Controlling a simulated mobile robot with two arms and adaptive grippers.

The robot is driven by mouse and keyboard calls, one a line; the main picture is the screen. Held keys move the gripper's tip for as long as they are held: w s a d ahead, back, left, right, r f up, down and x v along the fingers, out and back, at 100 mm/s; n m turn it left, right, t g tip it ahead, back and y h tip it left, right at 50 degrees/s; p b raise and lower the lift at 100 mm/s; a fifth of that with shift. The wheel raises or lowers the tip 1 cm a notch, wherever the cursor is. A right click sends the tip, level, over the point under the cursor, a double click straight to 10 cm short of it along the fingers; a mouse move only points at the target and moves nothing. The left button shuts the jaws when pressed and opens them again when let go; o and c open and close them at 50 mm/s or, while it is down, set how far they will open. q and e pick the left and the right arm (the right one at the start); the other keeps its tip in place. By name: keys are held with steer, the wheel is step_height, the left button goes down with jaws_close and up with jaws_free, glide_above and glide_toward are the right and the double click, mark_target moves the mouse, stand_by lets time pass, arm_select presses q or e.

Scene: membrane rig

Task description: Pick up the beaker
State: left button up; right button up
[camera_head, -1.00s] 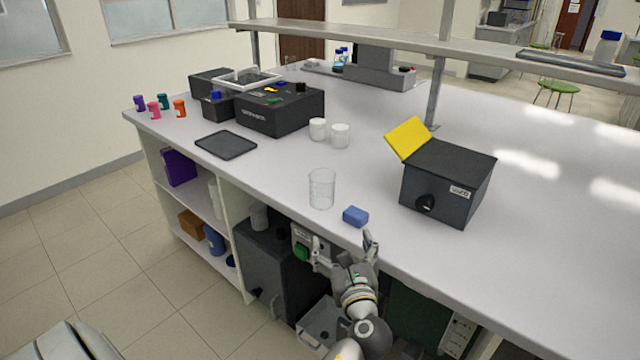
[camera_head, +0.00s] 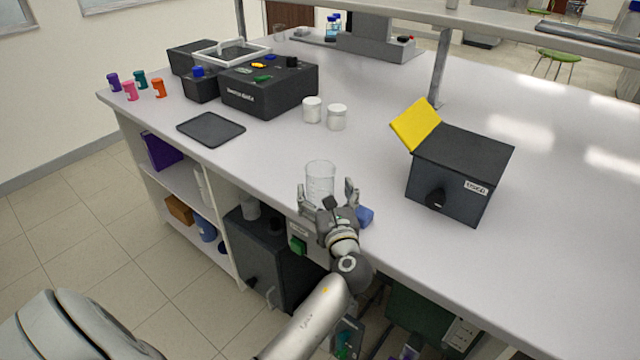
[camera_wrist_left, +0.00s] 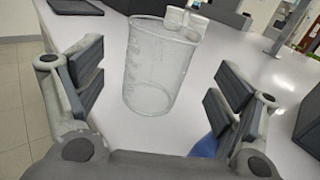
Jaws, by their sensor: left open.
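The beaker (camera_head: 320,177) is clear glass and stands upright on the bench near its front edge. In the left wrist view the beaker (camera_wrist_left: 158,66) stands between and a little ahead of the two open fingers, with its graduation marks showing. My left gripper (camera_head: 327,196) is open at the near side of the beaker, with one finger to each side of it. It also shows in the left wrist view (camera_wrist_left: 160,92), with nothing held. Part of the beaker's lower side is hidden by the gripper in the head view. My right gripper is not in view.
A blue block (camera_head: 365,215) lies right beside the left gripper. A dark box (camera_head: 458,175) with a yellow flap stands to the right. Two white jars (camera_head: 336,117) stand behind the beaker. A black tray (camera_head: 211,129) lies at the left. The bench between is clear.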

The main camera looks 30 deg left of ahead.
mark_target(318, 170)
arm_select(q)
steer(key=p+x, duration=0.1)
steer(key=x, duration=0.4)
steer(key=shift+a, duration=0.1)
steer(key=shift+w+a, duration=0.2)
steer(key=shift+w, duration=0.05)
steer(key=shift+c, duration=0.8)
steer(key=c, duration=0.9)
steer(key=shift+c, duration=0.6)
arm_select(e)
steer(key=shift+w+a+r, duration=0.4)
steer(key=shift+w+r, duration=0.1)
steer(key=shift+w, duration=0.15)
arm_select(q)
steer(key=shift+r, duration=0.15)
